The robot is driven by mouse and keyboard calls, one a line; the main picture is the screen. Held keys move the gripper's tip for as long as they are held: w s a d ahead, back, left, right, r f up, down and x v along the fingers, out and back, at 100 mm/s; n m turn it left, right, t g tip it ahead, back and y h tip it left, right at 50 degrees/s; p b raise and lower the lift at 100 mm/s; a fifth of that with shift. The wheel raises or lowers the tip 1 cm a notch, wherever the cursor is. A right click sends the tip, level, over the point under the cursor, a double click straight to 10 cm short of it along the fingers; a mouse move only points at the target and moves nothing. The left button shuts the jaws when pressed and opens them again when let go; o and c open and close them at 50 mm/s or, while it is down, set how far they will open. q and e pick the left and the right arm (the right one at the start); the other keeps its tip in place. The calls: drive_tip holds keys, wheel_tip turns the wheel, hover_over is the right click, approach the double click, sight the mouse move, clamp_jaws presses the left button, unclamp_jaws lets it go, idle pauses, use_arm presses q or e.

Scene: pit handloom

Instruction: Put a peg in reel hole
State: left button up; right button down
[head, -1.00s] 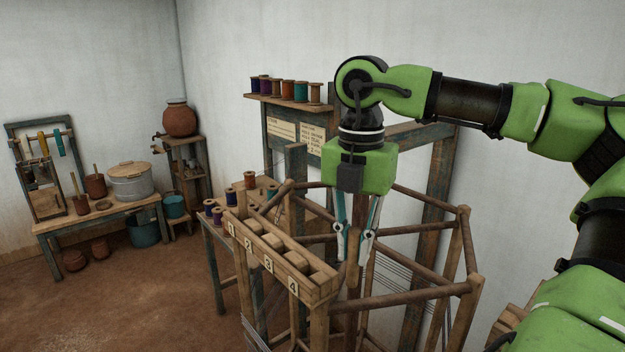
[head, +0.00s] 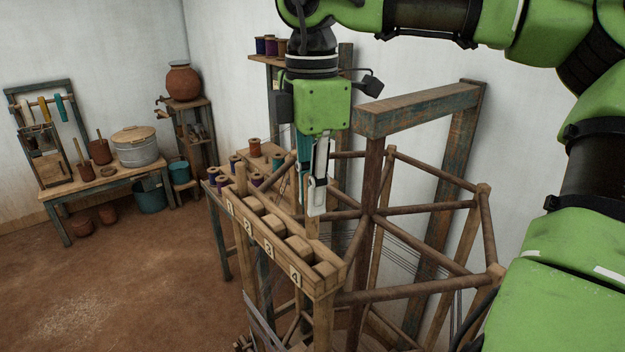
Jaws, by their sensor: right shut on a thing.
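My right gripper (head: 313,205) points down, shut on a wooden peg (head: 312,225). Only a short part of the peg shows below the fingers. Peg and fingertips appear just behind the numbered wooden rack (head: 282,262), near its right half; I cannot tell whether the peg touches anything. The reel (head: 425,210), a brown wooden frame with bars, posts and strung threads, stands right of and behind the rack. The reel hole cannot be made out. My left gripper is out of view.
A small table with several thread spools (head: 255,147) stands behind the rack. A shelf of spools is partly hidden by my right arm.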

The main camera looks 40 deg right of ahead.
sight(313, 233)
drive_tip(key=shift+w+d+f, duration=0.15)
drive_tip(key=shift+d+f, duration=0.1)
drive_tip(key=shift+f, duration=0.5)
drive_tip(key=shift+d+f, duration=0.1)
drive_tip(key=shift+f, duration=0.5)
wheel_tip(313, 233, down, 2)
drive_tip(key=shift+b, duration=0.95)
wheel_tip(313, 233, down, 2)
drive_tip(key=shift+f+b, duration=0.15)
drive_tip(key=shift+b, duration=0.95)
drive_tip(key=shift+f+b, duration=0.5)
drive_tip(key=c, duration=1.9)
unclamp_jaws()
